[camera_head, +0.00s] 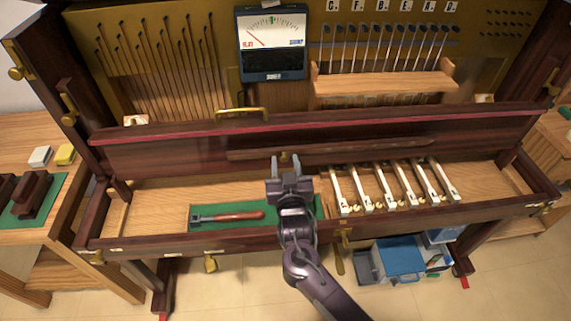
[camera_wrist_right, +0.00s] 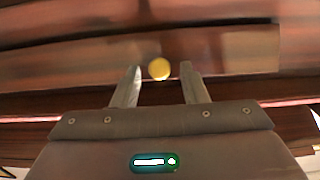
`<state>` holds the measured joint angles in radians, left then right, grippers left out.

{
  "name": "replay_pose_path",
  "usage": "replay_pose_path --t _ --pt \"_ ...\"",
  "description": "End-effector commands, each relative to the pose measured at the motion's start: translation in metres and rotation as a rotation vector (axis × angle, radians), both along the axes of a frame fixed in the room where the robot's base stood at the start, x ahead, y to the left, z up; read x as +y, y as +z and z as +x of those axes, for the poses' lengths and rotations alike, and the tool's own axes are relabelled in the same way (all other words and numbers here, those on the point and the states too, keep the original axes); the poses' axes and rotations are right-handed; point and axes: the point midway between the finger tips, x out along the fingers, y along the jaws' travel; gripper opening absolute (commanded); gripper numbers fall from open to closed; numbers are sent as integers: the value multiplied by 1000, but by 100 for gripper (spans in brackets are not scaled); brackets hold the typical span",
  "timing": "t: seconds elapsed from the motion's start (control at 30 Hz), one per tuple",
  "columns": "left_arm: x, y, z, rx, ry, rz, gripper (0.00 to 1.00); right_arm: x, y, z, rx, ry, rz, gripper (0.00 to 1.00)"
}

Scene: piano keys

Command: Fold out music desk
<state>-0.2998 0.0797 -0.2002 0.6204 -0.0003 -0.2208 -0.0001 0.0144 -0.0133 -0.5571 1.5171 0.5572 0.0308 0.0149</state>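The music desk (camera_head: 375,147) is a long, narrow dark wooden strip lying against the raised red-brown lid panel (camera_head: 180,147) of the piano. A small round brass knob (camera_wrist_right: 159,69) sits at the strip's lower edge in the right wrist view. My right gripper (camera_head: 286,158) is open in front of the strip, its fingers pointing at the panel. In the right wrist view the knob shows between the two fingertips; I cannot tell whether they touch it. The knob is mostly hidden by the gripper in the head view. My left gripper is not in view.
A green mat (camera_head: 270,216) with a wooden-handled tool (camera_head: 235,216) lies in the key bed, left of the right arm. Several white keys (camera_head: 388,188) stand to the right. A tuning meter (camera_head: 272,43) and a wooden shelf (camera_head: 385,84) are behind. A blue toolbox (camera_head: 400,262) sits on the floor.

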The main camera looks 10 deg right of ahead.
Motion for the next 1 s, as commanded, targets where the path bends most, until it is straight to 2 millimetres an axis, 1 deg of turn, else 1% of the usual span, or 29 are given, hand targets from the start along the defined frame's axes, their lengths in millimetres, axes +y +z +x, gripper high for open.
replay_pose_path --t 0.03,0.2,0.27,0.3,0.37,0.5,0.63,0.73,1.0 --pt "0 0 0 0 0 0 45 0 0 0 0 0 0 32" --pt "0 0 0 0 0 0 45 0 0 0 0 0 0 10" --pt "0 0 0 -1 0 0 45 0 0 0 0 0 0 2" --pt "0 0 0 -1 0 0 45 0 0 0 0 0 0 0" --pt "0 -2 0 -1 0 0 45 0 -1 0 -3 0 0 0" --pt "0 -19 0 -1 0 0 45 0 -10 -1 -48 0 0 0" --pt "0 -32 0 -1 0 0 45 0 -12 -2 -101 -1 1 0" --pt "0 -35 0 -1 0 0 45 0 -11 -3 -122 -1 1 0" --pt "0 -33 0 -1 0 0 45 0 -8 -3 -126 -1 1 0"
